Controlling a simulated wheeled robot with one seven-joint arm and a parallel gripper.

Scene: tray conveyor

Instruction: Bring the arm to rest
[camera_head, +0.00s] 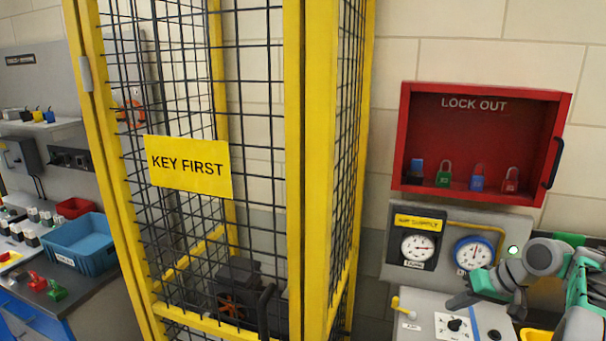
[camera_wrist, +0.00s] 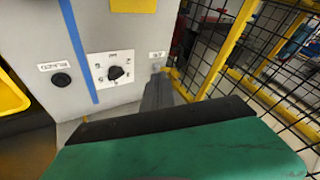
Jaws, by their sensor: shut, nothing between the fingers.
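My gripper (camera_head: 455,302) is at the lower right of the head view, in front of the grey control panel. Its dark fingers are together and hold nothing. The grey and green arm links reach in from the right edge and are bent. In the wrist view the gripper's fingers (camera_wrist: 157,92) show as one dark grey shape, pointing toward the panel. The green and black gripper body fills the bottom of that view. Whether the fingertips touch the panel cannot be told.
A yellow-framed mesh cage (camera_head: 316,170) stands to the left. A blue bin (camera_head: 82,243) sits on the far-left bench.

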